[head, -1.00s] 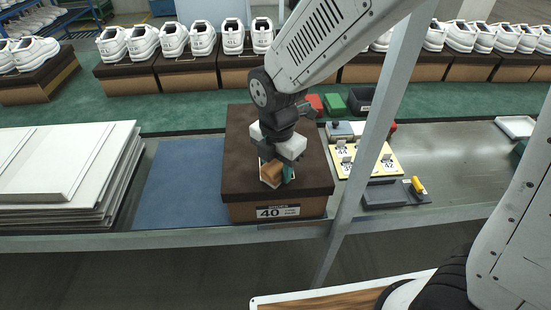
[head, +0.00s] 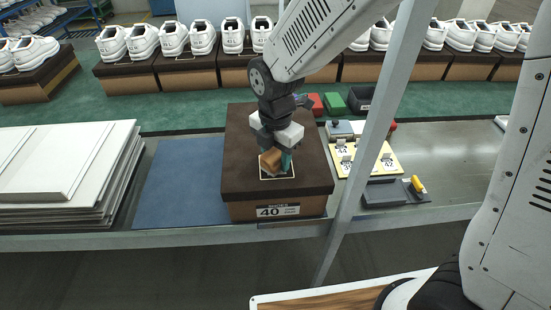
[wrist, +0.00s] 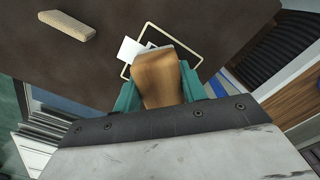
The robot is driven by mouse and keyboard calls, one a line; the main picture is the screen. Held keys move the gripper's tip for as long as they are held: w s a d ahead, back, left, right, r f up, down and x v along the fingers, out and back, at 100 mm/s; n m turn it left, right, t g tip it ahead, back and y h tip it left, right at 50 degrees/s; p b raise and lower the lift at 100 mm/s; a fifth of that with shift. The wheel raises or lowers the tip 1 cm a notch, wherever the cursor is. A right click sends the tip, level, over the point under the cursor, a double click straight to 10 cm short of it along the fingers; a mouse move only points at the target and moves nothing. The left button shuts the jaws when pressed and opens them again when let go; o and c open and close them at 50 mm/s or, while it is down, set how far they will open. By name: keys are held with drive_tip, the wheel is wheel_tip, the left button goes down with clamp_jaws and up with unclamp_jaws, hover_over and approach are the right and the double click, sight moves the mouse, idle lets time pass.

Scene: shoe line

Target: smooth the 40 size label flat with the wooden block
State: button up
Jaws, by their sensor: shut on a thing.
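My gripper (head: 277,161) is shut on the wooden block (head: 270,159), over the dark brown lid of the shoe box (head: 240,150). In the wrist view the block (wrist: 158,78) sits between the two teal fingers and points at a pale outlined frame (wrist: 190,50) on the lid. A white label (wrist: 130,49) shows beside the block's tip, tilted and crossing the frame's edge. The block hides part of it, and I cannot read it there or tell if the block touches it. A printed 40 (head: 270,212) is on the box's front.
A beige bar (wrist: 68,25) lies on the lid. A yellow board with number tags (head: 383,160) and a dark tray (head: 385,193) stand right of the box, behind a grey post (head: 372,140). A blue mat (head: 180,185) and stacked white boards (head: 60,170) are left.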

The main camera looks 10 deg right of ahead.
drive_tip(key=shift+r, duration=3)
drive_tip(key=shift+r, duration=1.5)
